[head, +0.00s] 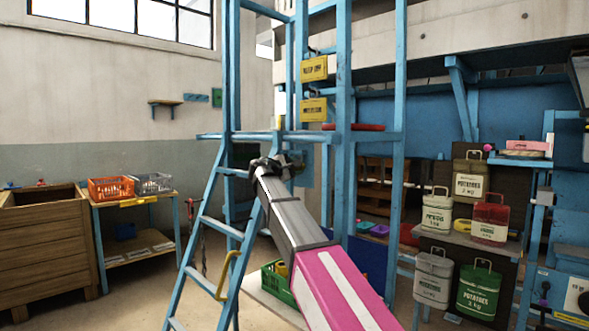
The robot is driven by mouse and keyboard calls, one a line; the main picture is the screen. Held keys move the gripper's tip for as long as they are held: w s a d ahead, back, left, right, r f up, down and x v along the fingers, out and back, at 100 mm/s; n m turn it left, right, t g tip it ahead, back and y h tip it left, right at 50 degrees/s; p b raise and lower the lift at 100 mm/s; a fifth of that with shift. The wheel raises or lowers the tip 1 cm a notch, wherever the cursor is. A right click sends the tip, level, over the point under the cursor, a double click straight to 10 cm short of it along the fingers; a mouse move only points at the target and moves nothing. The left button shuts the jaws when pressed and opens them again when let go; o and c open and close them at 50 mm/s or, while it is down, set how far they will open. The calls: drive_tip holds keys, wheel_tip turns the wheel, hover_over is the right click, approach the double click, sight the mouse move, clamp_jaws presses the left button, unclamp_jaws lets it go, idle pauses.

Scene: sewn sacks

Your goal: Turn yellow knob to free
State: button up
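I cannot make out a yellow knob for certain in the head view. My arm reaches up from the lower middle, and my gripper (268,164) is at its far end, beside the blue ladder (212,228). The gripper is dark, small and seen from behind, so I cannot tell whether its fingers are open or shut. I see nothing held in it. A white panel with a dark round dial (584,300) is cut by the right edge. A small purple knob-like thing (488,147) shows near the sacks.
Labelled sacks, one a green potato sack (478,291), stand on shelves at right. Yellow signs (314,69) hang on the blue frame. A wooden crate (40,235) and a table with an orange basket (110,188) stand left. A green crate (275,285) is partly hidden by my arm.

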drive_tip(key=m, duration=0.7)
drive_tip(key=shift+f, duration=0.1)
drive_tip(key=m, duration=0.7)
drive_tip(key=shift+f, duration=0.1)
drive_tip(key=shift+m, duration=0.3)
drive_tip(key=o, duration=0.9)
drive_tip(key=shift+o, duration=0.2)
drive_tip(key=v, duration=1.1)
drive_tip(key=shift+d, duration=0.1)
